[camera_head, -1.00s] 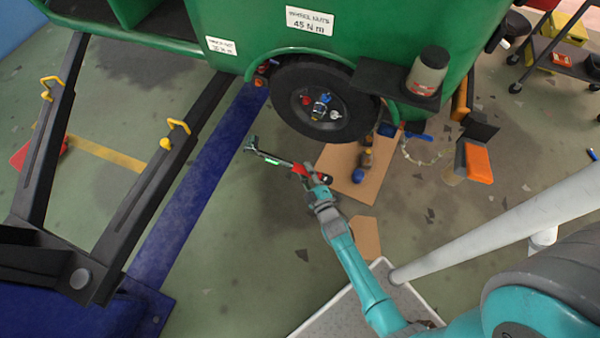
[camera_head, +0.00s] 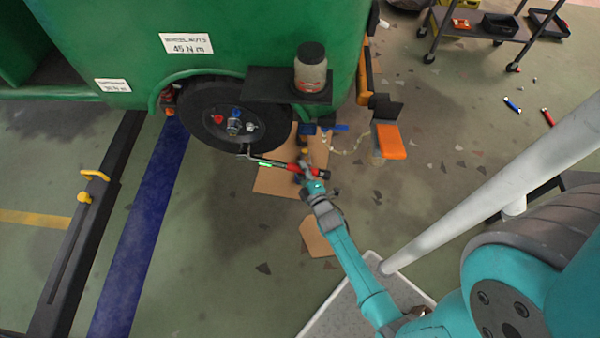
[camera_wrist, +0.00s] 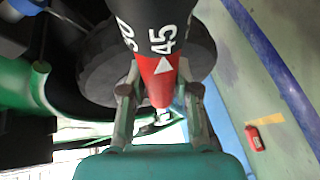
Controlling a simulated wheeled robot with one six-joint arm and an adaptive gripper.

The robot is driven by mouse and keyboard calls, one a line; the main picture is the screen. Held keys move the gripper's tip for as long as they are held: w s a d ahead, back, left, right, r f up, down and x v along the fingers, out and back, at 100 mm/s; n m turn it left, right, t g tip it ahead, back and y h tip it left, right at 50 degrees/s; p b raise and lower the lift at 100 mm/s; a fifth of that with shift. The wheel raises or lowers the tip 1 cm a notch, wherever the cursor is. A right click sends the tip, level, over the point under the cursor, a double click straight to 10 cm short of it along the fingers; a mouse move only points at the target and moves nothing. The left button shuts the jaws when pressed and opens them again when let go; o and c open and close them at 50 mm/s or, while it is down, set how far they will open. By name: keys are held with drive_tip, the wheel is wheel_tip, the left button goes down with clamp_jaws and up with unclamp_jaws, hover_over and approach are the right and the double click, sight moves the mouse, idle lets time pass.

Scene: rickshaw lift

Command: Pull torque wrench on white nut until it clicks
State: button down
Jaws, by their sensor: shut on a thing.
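My gripper (camera_head: 309,171) is shut on the torque wrench (camera_head: 268,162), around its red-and-black handle. In the wrist view, the fingers (camera_wrist: 160,100) close on the red band by a white arrow at the 45 mark on the handle (camera_wrist: 162,40). The wrench's head end points left, at the wheel's lower edge in the picture; it looks apart from the nuts. The white nut (camera_head: 251,127) is on the right of the wheel hub (camera_head: 233,127), with a red nut (camera_head: 217,119) and a blue nut (camera_head: 236,112). In the wrist view, the wrench hides the nuts.
The green rickshaw body (camera_head: 270,40) stands above the wheel (camera_head: 200,96). A black shelf (camera_head: 262,86) with a jar (camera_head: 311,70) juts out over it. A cardboard sheet (camera_head: 275,181) and an orange-topped item (camera_head: 389,141) lie near.

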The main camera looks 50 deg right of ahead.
drive_tip(key=w+d, duration=0.3)
drive_tip(key=d, duration=0.1)
drive_tip(key=shift+w+d, duration=0.25)
drive_tip(key=shift+w, duration=0.1)
drive_tip(key=shift+d+r, duration=0.15)
drive_tip(key=shift+d, duration=0.05)
idle(0.6)
drive_tip(key=shift+w+d, duration=0.6)
drive_tip(key=shift+d, duration=0.2)
idle(3.0)
idle(0.3)
drive_tip(key=shift+a+f, duration=0.1)
drive_tip(key=shift+f, duration=0.1)
idle(1.5)
